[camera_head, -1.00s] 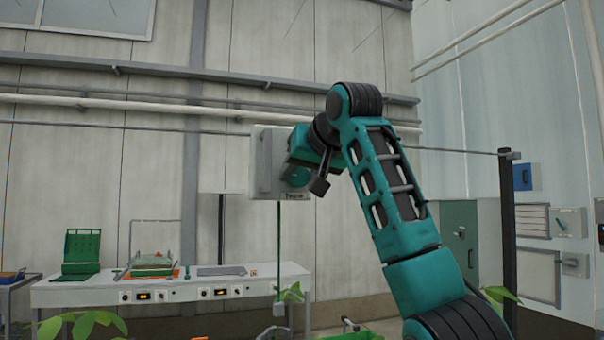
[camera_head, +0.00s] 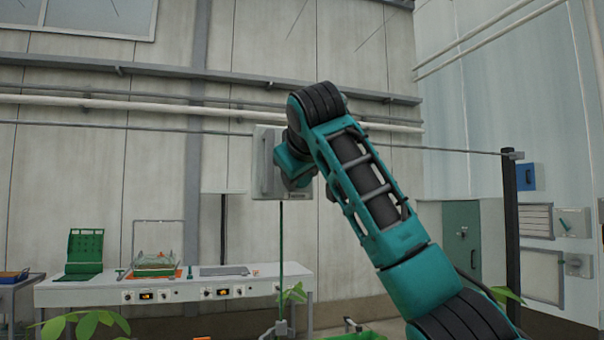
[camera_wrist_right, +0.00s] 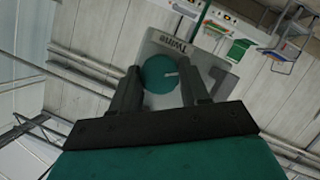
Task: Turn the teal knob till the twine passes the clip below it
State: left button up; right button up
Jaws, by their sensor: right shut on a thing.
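The teal knob (camera_wrist_right: 159,76) is on the front of a pale box labelled "Twine" (camera_wrist_right: 205,65). A light mark on the knob points right in the right wrist view. My right gripper (camera_wrist_right: 160,73) is shut on the knob, one finger on each side. In the head view the box (camera_head: 266,160) is on the wall side, and my right arm covers the knob. The green twine (camera_head: 281,250) hangs straight down from the box. Its lower end meets small grey parts, including what looks like the clip (camera_head: 279,328), at the bottom edge; they are too small to tell apart.
A white bench (camera_head: 90,295) with control dials stands behind at left, carrying a green rack (camera_head: 86,252) and a tray (camera_head: 155,265). A dark post (camera_head: 510,230) stands at right. Green leaves (camera_head: 85,324) show along the bottom.

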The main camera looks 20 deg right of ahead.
dwell(0.6)
jog(key=o, duration=1.1)
jog(key=shift+c, duration=0.2)
jog(key=shift+s, duration=0.1)
jog(key=b+v, duration=0.2)
jog(key=v, duration=1)
jog(key=shift+s+b, duration=0.3)
jog(key=shift+b, duration=0.1)
jog(key=shift+a+r, duration=0.1)
jog(key=shift+r, duration=0.05)
